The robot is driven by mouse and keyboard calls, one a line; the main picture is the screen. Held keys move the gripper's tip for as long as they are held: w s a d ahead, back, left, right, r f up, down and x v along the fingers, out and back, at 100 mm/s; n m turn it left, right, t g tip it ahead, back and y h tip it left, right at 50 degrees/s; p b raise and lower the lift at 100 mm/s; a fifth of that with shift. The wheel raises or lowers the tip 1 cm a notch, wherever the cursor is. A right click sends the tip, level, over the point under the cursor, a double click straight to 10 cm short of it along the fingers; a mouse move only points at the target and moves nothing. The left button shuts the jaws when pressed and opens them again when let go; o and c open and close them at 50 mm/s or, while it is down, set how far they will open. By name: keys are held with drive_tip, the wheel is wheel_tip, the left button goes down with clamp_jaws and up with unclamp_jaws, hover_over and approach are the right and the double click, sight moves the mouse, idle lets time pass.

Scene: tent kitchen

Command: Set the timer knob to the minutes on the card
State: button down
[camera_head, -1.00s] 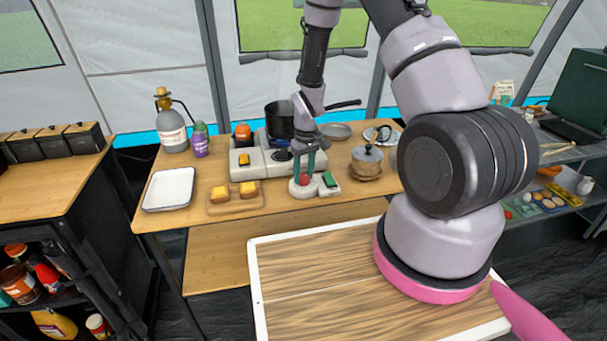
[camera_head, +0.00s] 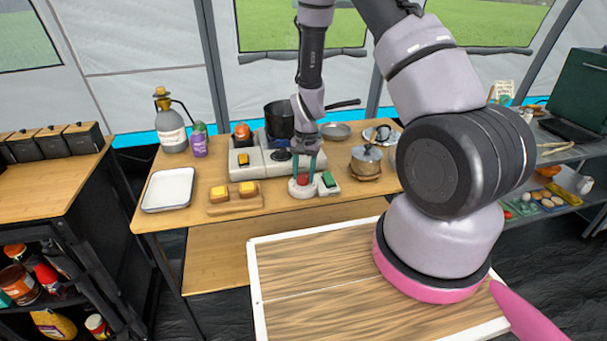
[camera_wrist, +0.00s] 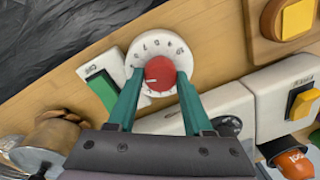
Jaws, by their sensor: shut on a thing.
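The timer is a round white dial (camera_wrist: 158,46) with dark marks around its edge and a red knob (camera_wrist: 160,74) in its middle. In the head view the red knob (camera_head: 303,179) stands on the white dial (camera_head: 300,191) near the table's front edge. My gripper (camera_wrist: 157,80) has its two green fingers closed on opposite sides of the red knob; it comes down from above in the head view (camera_head: 304,170). A light pointer line shows on the knob, but I cannot read the marks well. I cannot make out a minutes card for certain.
A white block with a green switch (camera_wrist: 103,92) sits right beside the dial. A stove (camera_head: 262,163) with a black pot (camera_head: 280,120) stands behind.

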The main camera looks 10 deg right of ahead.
sight(305, 177)
drive_tip(key=shift+m, duration=1.5)
drive_tip(key=shift+c, duration=1.5)
unclamp_jaws()
drive_tip(key=shift+r, duration=0.1)
wheel_tip(305, 177, up, 11)
drive_tip(key=shift+s+d+f, duration=0.2)
drive_tip(key=shift+s, duration=0.05)
drive_tip(key=shift+r, duration=0.1)
